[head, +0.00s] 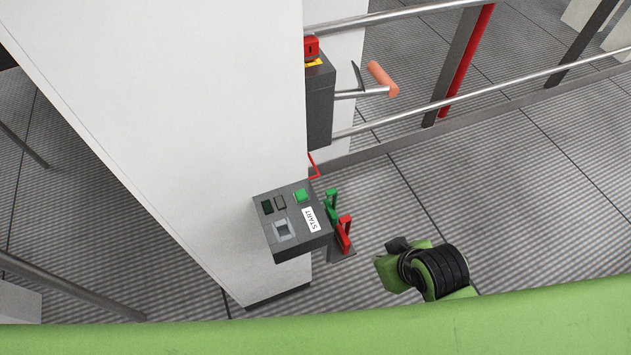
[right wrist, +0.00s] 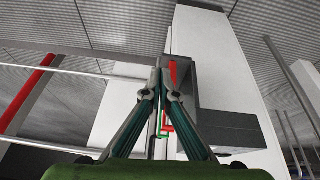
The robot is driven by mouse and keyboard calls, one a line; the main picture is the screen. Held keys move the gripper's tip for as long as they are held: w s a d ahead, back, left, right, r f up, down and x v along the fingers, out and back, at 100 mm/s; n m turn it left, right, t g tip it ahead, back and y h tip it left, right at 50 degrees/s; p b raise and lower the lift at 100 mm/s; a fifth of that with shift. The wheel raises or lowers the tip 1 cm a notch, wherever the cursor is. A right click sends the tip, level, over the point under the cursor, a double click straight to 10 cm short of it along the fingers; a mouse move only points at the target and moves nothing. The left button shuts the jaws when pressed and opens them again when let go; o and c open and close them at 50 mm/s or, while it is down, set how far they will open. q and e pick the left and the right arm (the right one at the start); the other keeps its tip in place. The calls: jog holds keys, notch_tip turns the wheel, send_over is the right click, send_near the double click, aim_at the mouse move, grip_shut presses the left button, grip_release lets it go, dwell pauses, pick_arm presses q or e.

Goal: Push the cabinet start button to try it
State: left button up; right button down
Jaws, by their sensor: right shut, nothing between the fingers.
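The cabinet's dark grey control box (head: 290,225) is on the side of a white column in the head view. A dark box (right wrist: 230,128) shows right of the fingers; the button is not visible there. My left gripper is out of view.
A green lever (head: 331,203) and a red lever (head: 345,234) stand right beside the box. Behind are metal rails (head: 480,92), an orange-handled crank (head: 382,78) and a red switch (head: 311,46) on another box. Ribbed floor (head: 540,190) lies open to the right.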

jog(key=w+a+r+n+t+y, duration=0.1)
jog(key=w+a+r+n, duration=0.2)
jog(key=a+r+n, duration=0.1)
jog(key=w+a+r+n+t+y, duration=0.1)
jog(key=w+a+r+n+y, duration=0.1)
jog(key=w+a+r+n, duration=0.2)
jog(key=w+a+r+n+y, duration=0.2)
jog(key=w+a+r+n, duration=0.2)
jog(key=a+r+n, duration=0.2)
jog(key=shift+w+a+r+t, duration=0.15)
jog(key=shift+a+t, duration=0.25)
jog(key=shift+a, duration=0.75)
jog(key=w+a+r+n+g+y, duration=0.15)
jog(key=a+r+n, duration=0.3)
jog(key=n, duration=0.95)
jog(key=d+n, duration=0.1)
jog(key=n, duration=0.1)
jog(key=w+d+n, duration=0.1)
jog(key=d, duration=0.1)
jog(key=d+n, duration=0.1)
jog(key=n, duration=0.1)
jog(key=shift+w+d+r+n+p, duration=0.25)
jog(key=shift+w+d+n+p, duration=0.05)
jog(key=shift+w+d+p, duration=0.1)
